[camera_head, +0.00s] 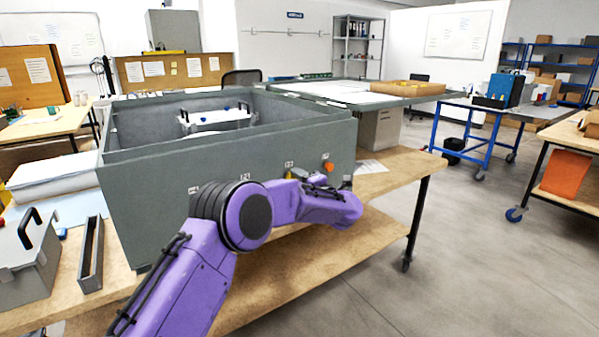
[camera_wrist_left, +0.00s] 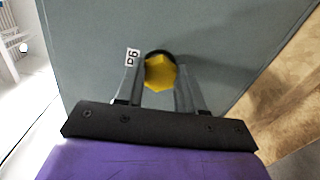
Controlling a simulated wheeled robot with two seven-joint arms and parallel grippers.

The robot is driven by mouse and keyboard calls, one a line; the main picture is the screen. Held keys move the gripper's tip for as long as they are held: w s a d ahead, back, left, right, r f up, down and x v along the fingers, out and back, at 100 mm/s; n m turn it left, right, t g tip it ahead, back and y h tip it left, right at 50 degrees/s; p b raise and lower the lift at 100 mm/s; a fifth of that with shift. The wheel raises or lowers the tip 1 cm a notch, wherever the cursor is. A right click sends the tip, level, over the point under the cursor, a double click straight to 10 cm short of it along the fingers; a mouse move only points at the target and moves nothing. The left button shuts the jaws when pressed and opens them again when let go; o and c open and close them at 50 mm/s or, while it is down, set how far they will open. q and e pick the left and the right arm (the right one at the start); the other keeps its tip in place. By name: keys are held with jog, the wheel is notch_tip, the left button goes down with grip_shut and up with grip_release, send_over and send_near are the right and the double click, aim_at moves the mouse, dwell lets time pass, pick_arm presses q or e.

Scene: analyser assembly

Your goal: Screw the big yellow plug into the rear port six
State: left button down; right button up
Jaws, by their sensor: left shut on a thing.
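The big yellow plug (camera_wrist_left: 160,73) is a yellow hexagonal head in the left wrist view. It sits at a dark round opening in the grey wall, right beside a white label (camera_wrist_left: 132,57) that reads P6. My left gripper (camera_wrist_left: 160,83) has one finger on each side of the plug and is shut on it. How deep the plug sits cannot be told. In the head view my purple left arm reaches across the front of the grey analyser housing (camera_head: 150,205), to its labelled wall. My right gripper is not in view.
An orange plug (camera_head: 328,167) is on the same wall, farther right. The open housing stands on a wooden workbench (camera_head: 400,170). A white-topped unit (camera_head: 215,119) is inside it. A grey narrow tray (camera_head: 91,255) and a grey box with a black handle (camera_head: 28,260) stand at left.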

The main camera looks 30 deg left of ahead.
pick_arm(q)
jog(key=m+p, duration=0.3)
jog(key=p, duration=0.1)
jog(key=shift+s+a, duration=0.1)
jog(key=shift+s, duration=0.05)
jog(key=m+p, duration=0.2)
jog(key=m, duration=0.1)
jog(key=m+p, duration=0.2)
jog(key=m, duration=0.1)
jog(key=m+p, duration=0.2)
jog(key=m, duration=0.2)
jog(key=shift+f, duration=0.4)
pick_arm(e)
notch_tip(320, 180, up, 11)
pick_arm(q)
jog(key=c, duration=0.8)
grip_release()
jog(key=n+b, duration=0.8)
jog(key=b, duration=0.1)
jog(key=r+n+b, duration=0.1)
jog(key=n+b, duration=0.7)
jog(key=b, duration=0.1)
jog(key=n+b, duration=0.8)
jog(key=b, duration=0.1)
jog(key=shift+w+r, duration=0.25)
jog(key=shift+r, duration=0.05)
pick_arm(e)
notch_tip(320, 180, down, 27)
